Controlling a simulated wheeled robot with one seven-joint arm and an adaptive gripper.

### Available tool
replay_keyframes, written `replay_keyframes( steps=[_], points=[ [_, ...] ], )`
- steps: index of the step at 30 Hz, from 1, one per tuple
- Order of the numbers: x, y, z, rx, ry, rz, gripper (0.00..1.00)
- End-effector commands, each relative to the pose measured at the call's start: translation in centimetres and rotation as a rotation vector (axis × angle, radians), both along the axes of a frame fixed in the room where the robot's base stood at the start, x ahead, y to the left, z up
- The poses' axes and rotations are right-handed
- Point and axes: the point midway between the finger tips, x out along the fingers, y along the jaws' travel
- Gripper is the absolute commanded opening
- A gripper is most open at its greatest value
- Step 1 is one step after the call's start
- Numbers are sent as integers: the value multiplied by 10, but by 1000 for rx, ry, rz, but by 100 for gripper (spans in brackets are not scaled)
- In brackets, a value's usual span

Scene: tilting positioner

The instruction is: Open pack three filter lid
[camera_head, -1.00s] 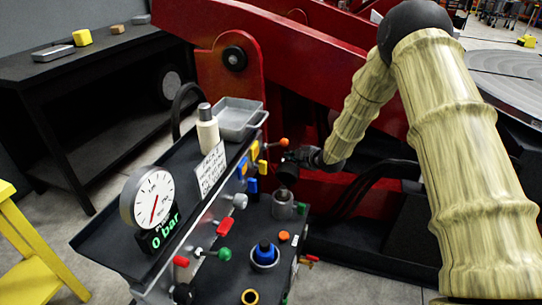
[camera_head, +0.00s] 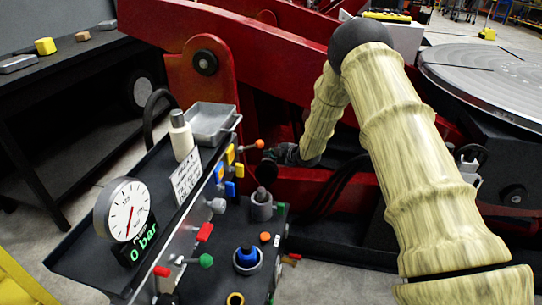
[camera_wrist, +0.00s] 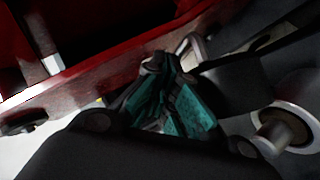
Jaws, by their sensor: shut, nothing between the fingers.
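My gripper (camera_head: 267,170) is dark and small in the head view, just above a grey cylinder with a dark knob on top (camera_head: 261,209). In the wrist view its teal-padded fingers (camera_wrist: 170,100) are together with nothing held. A grey round part with a dark centre (camera_wrist: 287,127) lies to the right of the fingers there. A blue cap (camera_head: 247,252) sits in a grey cup nearer the front of the bench. I cannot tell which of these is the pack three filter lid; no label for it is readable.
The panel has several coloured levers, including a red (camera_head: 204,232) and a green knob (camera_head: 206,261). A gauge (camera_head: 125,210) stands above a display reading 0 bar. A bottle (camera_head: 181,137) and grey tray (camera_head: 212,122) stand behind. The red positioner frame (camera_head: 320,190) is close to my arm.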

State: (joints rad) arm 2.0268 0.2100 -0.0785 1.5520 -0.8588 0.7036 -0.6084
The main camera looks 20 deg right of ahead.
Motion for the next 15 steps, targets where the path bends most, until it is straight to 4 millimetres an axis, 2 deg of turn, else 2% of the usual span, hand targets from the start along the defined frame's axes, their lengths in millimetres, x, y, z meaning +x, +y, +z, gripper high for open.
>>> replay_keyframes(
  steps=[11,15],
  points=[
    [0,1,1,0,0,0,0],
    [-1,3,10,0,0,2,0]
  ],
)
